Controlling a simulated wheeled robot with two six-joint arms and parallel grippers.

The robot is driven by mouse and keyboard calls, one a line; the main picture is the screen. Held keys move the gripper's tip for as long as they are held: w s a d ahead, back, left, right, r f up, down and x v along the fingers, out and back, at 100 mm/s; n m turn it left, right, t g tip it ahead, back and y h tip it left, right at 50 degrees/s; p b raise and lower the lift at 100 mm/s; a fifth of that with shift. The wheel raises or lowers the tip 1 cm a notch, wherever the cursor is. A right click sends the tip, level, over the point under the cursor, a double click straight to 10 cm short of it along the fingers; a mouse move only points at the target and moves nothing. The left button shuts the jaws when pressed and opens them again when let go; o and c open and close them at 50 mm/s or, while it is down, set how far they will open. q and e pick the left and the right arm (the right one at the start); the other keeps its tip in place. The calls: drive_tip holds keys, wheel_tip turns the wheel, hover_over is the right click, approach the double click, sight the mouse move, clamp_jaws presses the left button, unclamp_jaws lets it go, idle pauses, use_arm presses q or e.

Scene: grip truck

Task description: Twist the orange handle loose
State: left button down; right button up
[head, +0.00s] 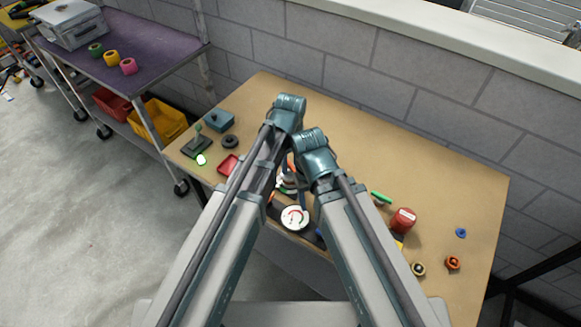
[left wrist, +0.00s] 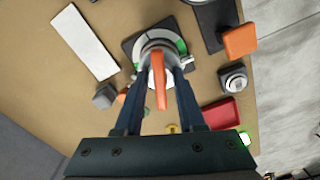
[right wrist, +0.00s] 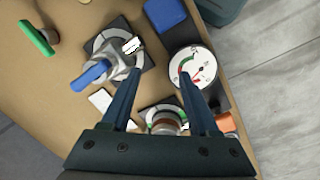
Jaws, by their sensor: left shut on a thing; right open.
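The orange handle (left wrist: 160,88) stands on a grey round valve body in the left wrist view. Under it is a white and green ring (left wrist: 178,45) on a dark square plate. My left gripper (left wrist: 164,78) has its fingers on either side of the handle and is shut on it. My right gripper (right wrist: 160,98) is open and empty in the right wrist view, above the panel beside a white round gauge (right wrist: 192,68). In the head view both grippers are largely hidden by my own arms.
A blue-handled valve (right wrist: 92,75) and a green handle (right wrist: 38,38) lie left of the right gripper. A red cylinder (head: 403,220) stands on the wooden table (head: 400,160) at right. A red tray (head: 229,165) lies at left. The table's back right is clear.

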sight(291, 164)
use_arm(q)
drive_tip(key=shift+n, duration=1.7)
use_arm(e)
drive_tip(key=shift+w+a, duration=0.2)
drive_tip(key=shift+w, duration=0.05)
use_arm(q)
drive_tip(key=shift+n, duration=2.5)
use_arm(e)
drive_tip(key=shift+s+d, duration=0.1)
drive_tip(key=shift+s, duration=0.05)
use_arm(q)
drive_tip(key=c, duration=0.8)
unclamp_jaws()
drive_tip(key=shift+r, duration=0.1)
use_arm(e)
drive_tip(key=shift+r, duration=0.15)
use_arm(q)
wheel_tip(291, 164, up, 7)
drive_tip(key=p, duration=0.7)
drive_tip(key=shift+r+p, duration=0.2)
drive_tip(key=shift+p, duration=0.1)
use_arm(e)
wheel_tip(291, 164, up, 7)
drive_tip(key=shift+r, duration=0.1)
